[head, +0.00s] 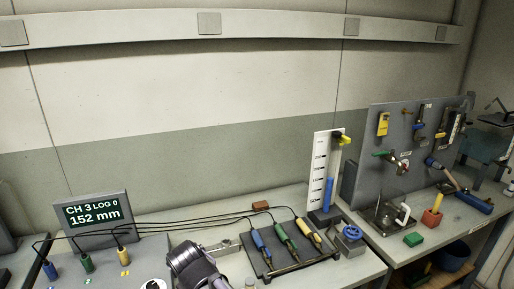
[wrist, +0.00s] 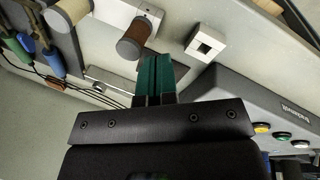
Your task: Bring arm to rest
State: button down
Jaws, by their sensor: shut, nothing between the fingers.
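My gripper (wrist: 153,78) shows in the wrist view as two dark teal fingers, pressed together with nothing between them. The fingertips point toward a bench surface (wrist: 222,22). A brown-topped cylinder (wrist: 135,38) appears just beyond the tips; I cannot tell whether they touch. In the head view, a dark grey rounded part of my arm (head: 190,262) rises from the bottom edge, and the fingers cannot be made out there.
A display (head: 92,214) reads "CH 3 LOG 0 152 mm". Blue, green and yellow probes lie on a dark tray (head: 297,262). A scaled column (head: 322,175) stands behind. In the wrist view, a button console (wrist: 250,105) is on the right.

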jog(key=d+m+g+y, duration=0.1)
jog(key=d+m, duration=0.9)
jog(key=d, duration=2.3)
jog(key=shift+f+m+g, duration=0.25)
jog(key=shift+m+g, duration=0.15)
jog(key=shift+g, duration=0.3)
